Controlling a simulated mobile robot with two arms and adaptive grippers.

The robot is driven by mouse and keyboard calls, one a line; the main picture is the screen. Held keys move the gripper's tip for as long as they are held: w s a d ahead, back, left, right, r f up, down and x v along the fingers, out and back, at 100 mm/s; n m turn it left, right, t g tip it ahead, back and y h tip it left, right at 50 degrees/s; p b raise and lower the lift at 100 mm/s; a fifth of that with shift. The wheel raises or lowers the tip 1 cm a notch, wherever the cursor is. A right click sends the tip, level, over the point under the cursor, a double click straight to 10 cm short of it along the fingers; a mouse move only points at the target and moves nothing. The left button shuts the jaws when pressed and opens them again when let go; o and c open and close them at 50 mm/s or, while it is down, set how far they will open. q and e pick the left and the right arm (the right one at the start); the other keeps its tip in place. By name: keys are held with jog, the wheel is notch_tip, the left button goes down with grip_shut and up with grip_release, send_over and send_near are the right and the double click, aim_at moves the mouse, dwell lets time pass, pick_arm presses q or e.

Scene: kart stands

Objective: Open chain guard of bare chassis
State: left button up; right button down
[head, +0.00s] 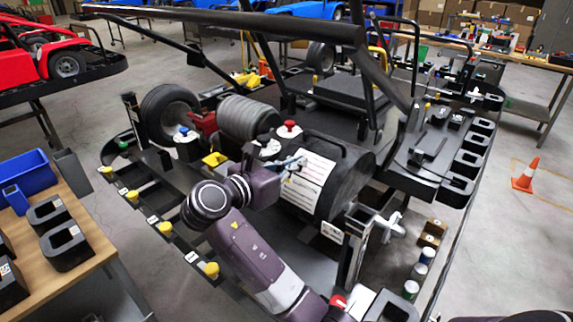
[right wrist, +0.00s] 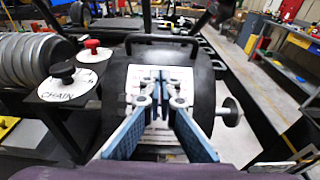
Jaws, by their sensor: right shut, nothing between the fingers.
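The chain guard (head: 351,182) is a black curved cover with a white printed label and a bar handle on top. It sits on the bare black chassis (head: 345,122) and appears down; what lies under it is hidden. In the right wrist view the guard (right wrist: 205,72) and its handle (right wrist: 160,38) are straight ahead. My right gripper (head: 298,162) is shut and empty, its blue-grey fingers (right wrist: 161,84) in front of the label, below the handle. I cannot tell whether they touch the guard. My left gripper is not in view.
A black knob (right wrist: 62,72) on a plate marked CHAIN and a red knob (right wrist: 92,44) stand left of the guard. A metal clamp-like part (head: 390,226) is at its right. Yellow knobs (head: 166,229) line the stand's left edge. Wheels (head: 168,112) are behind.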

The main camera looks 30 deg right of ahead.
aim_at(312, 163)
jog(key=x, duration=0.3)
jog(key=shift+d+r+p, duration=0.15)
jog(key=shift+d+p, duration=0.15)
jog(key=shift+d, duration=0.1)
jog(key=shift+w+d+r+p, duration=0.4)
jog(key=shift+w+d+r, duration=0.05)
jog(key=shift+d+r, duration=0.35)
jog(key=shift+w+d+r, duration=0.15)
jog(key=shift+d, duration=0.25)
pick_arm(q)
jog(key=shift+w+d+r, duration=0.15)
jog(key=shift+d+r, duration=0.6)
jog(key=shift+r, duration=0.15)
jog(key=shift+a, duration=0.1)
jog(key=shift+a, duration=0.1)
